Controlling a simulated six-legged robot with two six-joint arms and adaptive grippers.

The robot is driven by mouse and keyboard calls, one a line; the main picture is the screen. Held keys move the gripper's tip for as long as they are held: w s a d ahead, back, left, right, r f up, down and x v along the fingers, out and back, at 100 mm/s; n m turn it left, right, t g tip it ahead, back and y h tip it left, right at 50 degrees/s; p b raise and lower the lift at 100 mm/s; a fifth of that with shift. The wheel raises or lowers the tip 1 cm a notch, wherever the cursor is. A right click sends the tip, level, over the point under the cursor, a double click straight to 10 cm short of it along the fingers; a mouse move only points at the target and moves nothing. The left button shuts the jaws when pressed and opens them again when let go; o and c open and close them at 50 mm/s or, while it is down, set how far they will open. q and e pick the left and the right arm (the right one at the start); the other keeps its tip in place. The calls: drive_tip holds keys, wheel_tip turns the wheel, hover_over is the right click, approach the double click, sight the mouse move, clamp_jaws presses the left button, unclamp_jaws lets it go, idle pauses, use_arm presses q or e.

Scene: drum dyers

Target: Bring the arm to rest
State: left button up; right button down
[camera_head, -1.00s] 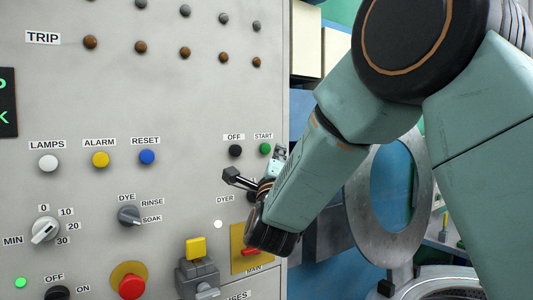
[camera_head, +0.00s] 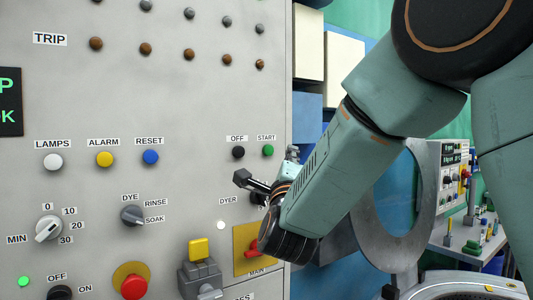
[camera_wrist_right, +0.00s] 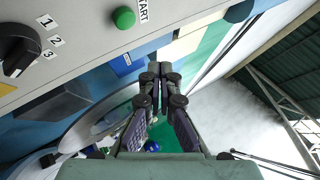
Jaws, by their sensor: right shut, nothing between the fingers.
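My right arm (camera_head: 355,165) reaches down and left from the upper right in the head view. Its right gripper (camera_head: 243,180) is at the panel's right side, below the OFF and START buttons and near the DYER label. In the right wrist view the fingers of the right gripper (camera_wrist_right: 158,72) meet at their tips with nothing between them. My left gripper is in no view.
The grey control panel (camera_head: 100,110) fills the left, with a black OFF button (camera_head: 238,152), green START button (camera_head: 267,151), red emergency button (camera_head: 134,286) and red MAIN handle (camera_head: 252,247). A black 1-2-3 selector (camera_wrist_right: 20,50) shows in the wrist view. A round metal ring (camera_head: 410,235) stands behind my arm.

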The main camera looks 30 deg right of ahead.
drive_tip(key=shift+w, duration=0.1)
drive_tip(key=a+f+n+y, duration=0.1)
drive_tip(key=f+n+y, duration=0.1)
drive_tip(key=f+n, duration=0.1)
drive_tip(key=w+a+f+n+y, duration=0.1)
drive_tip(key=f+n+y, duration=0.1)
drive_tip(key=f+n, duration=0.2)
drive_tip(key=w+a+f+n+y+b, duration=0.1)
drive_tip(key=a+f+n+y, duration=0.1)
drive_tip(key=f+n, duration=0.2)
drive_tip(key=shift+w+f+n+g, duration=0.15)
drive_tip(key=shift+n+g, duration=0.25)
drive_tip(key=shift+n, duration=0.4)
drive_tip(key=s+a+f+n+g+y+b, duration=0.2)
drive_tip(key=s+f+n+g, duration=0.15)
drive_tip(key=f, duration=0.85)
drive_tip(key=s+a+f+n+g+y+b, duration=0.25)
drive_tip(key=f+n, duration=0.25)
drive_tip(key=f, duration=0.7)
drive_tip(key=s+a+f+n+g+y+b, duration=0.15)
drive_tip(key=s+f+n, duration=0.25)
drive_tip(key=f, duration=0.8)
drive_tip(key=s+a+f+n+g+y+b, duration=0.1)
drive_tip(key=s+f+g+b, duration=0.6)
drive_tip(key=s+f, duration=2.1)
drive_tip(key=s+a+n+g, duration=0.1)
drive_tip(key=s+n+g, duration=0.1)
drive_tip(key=g, duration=0.1)
drive_tip(key=shift+s+a+f+b, duration=0.3)
drive_tip(key=shift+a+b, duration=0.1)
